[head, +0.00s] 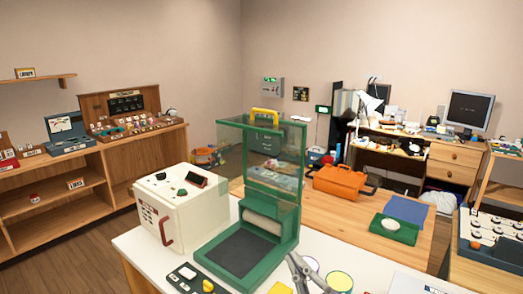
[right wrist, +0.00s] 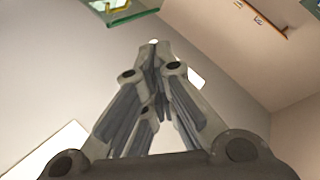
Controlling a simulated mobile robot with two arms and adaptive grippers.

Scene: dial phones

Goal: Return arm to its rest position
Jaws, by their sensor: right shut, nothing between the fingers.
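My right gripper (head: 298,262) shows at the bottom of the head view, in front of the right front corner of a green-framed stand with a clear panel (head: 275,165). In the right wrist view its grey fingers (right wrist: 157,48) come together at the tips with nothing between them. From the head view I cannot tell whether it touches the stand. Most of the right arm is out of view. My left gripper and arm are not in view.
Behind are an orange case (head: 340,181) and a green device with a white disc (head: 392,228) on a wooden table.

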